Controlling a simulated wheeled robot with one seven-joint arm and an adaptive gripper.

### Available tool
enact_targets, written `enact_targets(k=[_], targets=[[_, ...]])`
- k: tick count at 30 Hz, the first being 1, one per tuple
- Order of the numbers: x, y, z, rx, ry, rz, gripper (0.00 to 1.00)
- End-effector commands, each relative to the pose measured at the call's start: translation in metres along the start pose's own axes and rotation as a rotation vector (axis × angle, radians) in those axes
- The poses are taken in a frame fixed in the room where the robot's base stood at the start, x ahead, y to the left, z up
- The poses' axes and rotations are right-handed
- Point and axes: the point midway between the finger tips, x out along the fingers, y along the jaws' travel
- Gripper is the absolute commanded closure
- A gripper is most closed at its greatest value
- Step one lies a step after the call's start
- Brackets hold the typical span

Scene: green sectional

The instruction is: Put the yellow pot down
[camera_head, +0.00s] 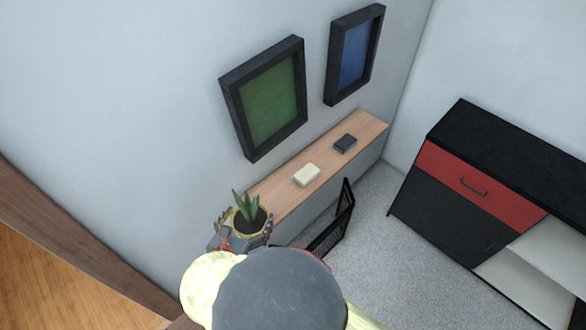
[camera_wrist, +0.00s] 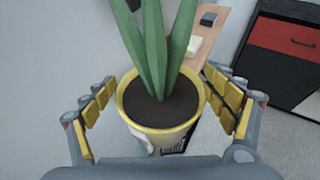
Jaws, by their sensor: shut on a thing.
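The yellow pot (camera_wrist: 160,112) holds dark soil and a plant with long green leaves. It stands upright between the two yellow-padded fingers of my gripper (camera_wrist: 164,100), which is shut on it. In the head view the pot (camera_head: 262,232) and my gripper (camera_head: 247,240) are at the near left end of a narrow wooden shelf (camera_head: 325,157). My arm hides part of the gripper and the near end of the shelf. I cannot tell whether the pot touches the shelf; in the wrist view the shelf lies beyond the pot.
A cream box (camera_head: 307,175) and a dark box (camera_head: 345,143) sit farther along the shelf. Bare wood lies between the pot and the cream box. A black mesh object (camera_head: 335,222) stands beside the shelf. Two framed pictures hang above. A black and red cabinet (camera_head: 470,180) is at right.

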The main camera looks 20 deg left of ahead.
Motion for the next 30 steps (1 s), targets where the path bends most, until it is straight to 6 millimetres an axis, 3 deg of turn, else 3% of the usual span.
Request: enact_targets(k=[18, 24, 30], targets=[[0.123, -0.001, 0.052, 0.004, -0.004, -0.003, 0.75], [0.147, 0.0, 0.064, 0.003, -0.005, 0.0, 0.75], [0.153, 0.0, 0.063, 0.002, -0.004, 0.0, 0.75]])
